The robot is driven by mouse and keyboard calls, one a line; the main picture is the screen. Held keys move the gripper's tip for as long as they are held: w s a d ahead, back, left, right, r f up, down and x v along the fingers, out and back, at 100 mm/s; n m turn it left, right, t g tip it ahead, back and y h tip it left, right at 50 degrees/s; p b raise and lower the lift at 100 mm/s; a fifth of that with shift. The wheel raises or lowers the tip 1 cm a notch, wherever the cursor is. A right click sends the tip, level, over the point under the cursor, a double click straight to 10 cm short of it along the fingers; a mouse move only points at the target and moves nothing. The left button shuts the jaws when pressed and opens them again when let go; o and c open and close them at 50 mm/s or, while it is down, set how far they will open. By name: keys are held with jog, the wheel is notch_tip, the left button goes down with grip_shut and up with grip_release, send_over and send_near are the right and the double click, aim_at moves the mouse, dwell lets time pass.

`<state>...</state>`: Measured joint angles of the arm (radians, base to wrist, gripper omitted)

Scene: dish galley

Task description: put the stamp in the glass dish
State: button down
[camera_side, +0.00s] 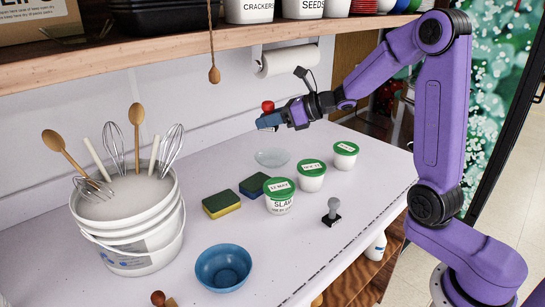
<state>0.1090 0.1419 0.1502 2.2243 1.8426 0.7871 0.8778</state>
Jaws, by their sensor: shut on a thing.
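The clear glass dish (272,158) lies on the white counter, toward the back. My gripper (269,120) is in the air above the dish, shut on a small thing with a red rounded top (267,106). The fingers hide the lower part of that thing, so I cannot tell fully what it is. A stamp with a grey knob handle and black base (333,212) stands upright on the counter near the front edge, apart from my gripper.
Three white tubs with green lids (279,196) stand right of two sponges (222,204). A bucket of utensils (128,230) is at the left. A blue bowl (223,268) and a brown-knobbed thing (158,298) are in front. A wooden spoon (214,74) hangs below the shelf.

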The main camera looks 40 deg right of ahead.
aim_at(267, 152)
jog(key=s+d+m+t+h, duration=0.1)
jog(key=d+m+h, duration=0.1)
jog(key=d, duration=0.7)
jog(key=w+f, duration=0.4)
jog(key=f, duration=0.1)
jog(key=w+d+f, duration=0.1)
jog(key=w+f, duration=0.4)
jog(key=f, duration=0.1)
jog(key=w+f, duration=0.4)
jog(key=f, duration=0.2)
jog(key=shift+w+d+f, duration=0.2)
jog(key=shift+w+f, duration=0.05)
jog(key=shift+w, duration=0.15)
jog(key=shift+f, duration=0.25)
jog(key=shift+f, duration=0.6)
